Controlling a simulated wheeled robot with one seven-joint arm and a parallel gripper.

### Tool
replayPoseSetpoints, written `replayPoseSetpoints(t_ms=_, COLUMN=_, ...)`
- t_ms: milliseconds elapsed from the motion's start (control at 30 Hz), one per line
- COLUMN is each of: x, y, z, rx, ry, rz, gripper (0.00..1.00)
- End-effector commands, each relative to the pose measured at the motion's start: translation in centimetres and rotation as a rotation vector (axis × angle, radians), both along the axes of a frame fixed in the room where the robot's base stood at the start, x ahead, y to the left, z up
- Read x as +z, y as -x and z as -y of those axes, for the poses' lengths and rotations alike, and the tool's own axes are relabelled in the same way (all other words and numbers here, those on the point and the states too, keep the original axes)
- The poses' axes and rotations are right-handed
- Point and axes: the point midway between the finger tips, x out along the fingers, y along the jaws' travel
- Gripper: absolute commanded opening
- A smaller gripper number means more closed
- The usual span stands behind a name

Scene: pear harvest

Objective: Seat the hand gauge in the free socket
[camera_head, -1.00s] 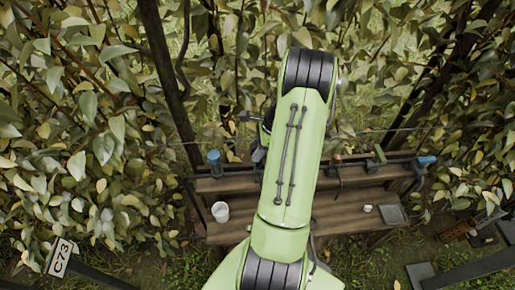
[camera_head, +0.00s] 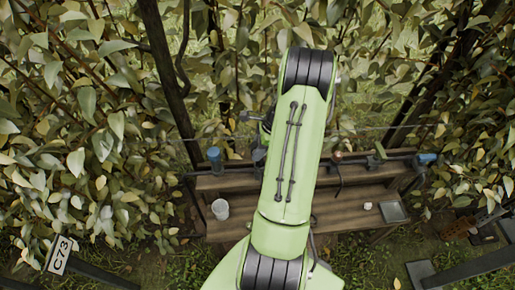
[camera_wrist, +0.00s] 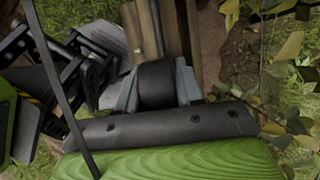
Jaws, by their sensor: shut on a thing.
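In the wrist view two grey fingers of my gripper (camera_wrist: 157,76) are closed on the sides of a dark, rounded piece, which I take to be the hand gauge (camera_wrist: 156,92). The rest of the held piece is hidden. In the head view my green arm covers the gripper and the middle of the rack (camera_head: 228,166). A small dark knob sticks out left of the arm, but I cannot tell what it belongs to. The free socket cannot be made out in either view.
The wooden bench (camera_head: 345,212) carries a white cup (camera_head: 220,209) at left and a dark tray (camera_head: 394,212) at right. A blue-topped tool (camera_head: 214,158) and another blue tool (camera_head: 426,160) stand along the rack. Foliage and dark posts crowd both sides.

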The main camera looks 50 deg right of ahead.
Motion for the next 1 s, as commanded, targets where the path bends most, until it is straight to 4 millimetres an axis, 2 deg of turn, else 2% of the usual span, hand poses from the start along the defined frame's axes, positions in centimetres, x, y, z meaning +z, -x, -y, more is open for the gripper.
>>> replayPoseSetpoints(t_ms=700, x=-1.1, y=0.0, z=0.0, rx=0.0, ry=-0.001, rz=-0.001, gripper=0.01)
replayPoseSetpoints(t_ms=733, x=-1.2, y=0.0, z=0.0, rx=0.0, ry=-0.001, rz=-0.001, gripper=0.38)
replayPoseSetpoints(t_ms=900, x=-1.1, y=0.0, z=0.0, rx=0.0, ry=-0.001, rz=-0.001, gripper=0.64)
replayPoseSetpoints(t_ms=1000, x=-1.1, y=0.0, z=0.0, rx=0.0, ry=-0.001, rz=-0.001, gripper=0.66)
